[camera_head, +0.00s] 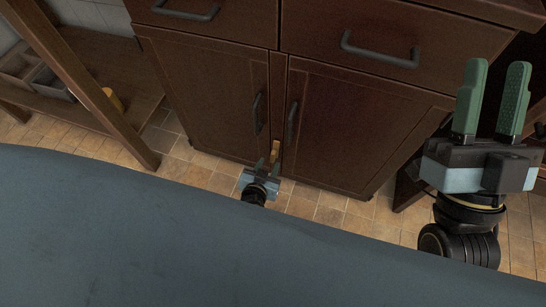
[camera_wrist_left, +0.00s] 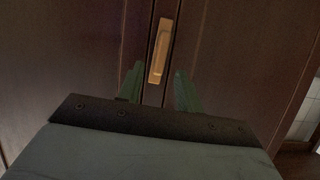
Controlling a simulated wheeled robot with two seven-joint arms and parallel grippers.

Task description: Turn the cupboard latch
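The cupboard latch (camera_head: 275,150) is a small yellowish wooden bar on the strip between the two dark cupboard doors. In the left wrist view the latch (camera_wrist_left: 161,52) stands nearly upright, just past my fingertips. My left gripper (camera_head: 267,154) is low in front of the doors, close to the latch. Its green fingers (camera_wrist_left: 158,80) are apart, one to each side of the latch's lower end. I cannot tell whether they touch it. My right gripper (camera_head: 493,92) is raised at the right, its two green fingers apart with nothing between them.
The left door (camera_head: 205,90) and right door (camera_head: 350,130) are closed, with dark bar handles (camera_head: 257,113) near the middle. Drawers (camera_head: 390,30) sit above. A wooden shelf unit (camera_head: 100,60) stands at the left. The tiled floor (camera_head: 330,205) is clear.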

